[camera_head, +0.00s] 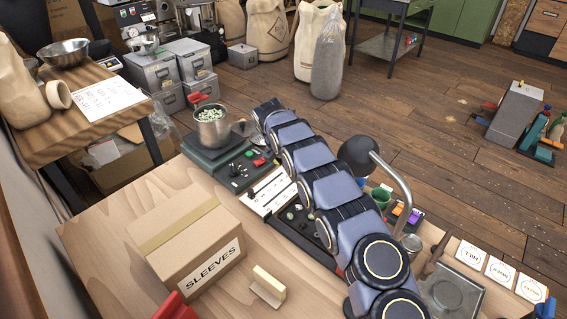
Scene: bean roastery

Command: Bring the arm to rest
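My arm (325,180) reaches from the lower right up and left across the workbench, and its links cover part of the bench. The far end of the arm (267,112) is near the right side of a metal cup (213,132) filled with pale green beans. The cup stands upright on a dark green device with a black and red control panel (245,168). I cannot make out my gripper's fingers; they are hidden behind the arm links. Whether the arm's end touches the cup cannot be told.
A cardboard box marked SLEEVES (190,245) stands at the bench's left, with a small cream block (267,286) beside it. A black tray with bean samples (312,232) lies under the arm. A curved metal pipe (398,190) rises right of the arm. White cards (500,272) lie farther right.

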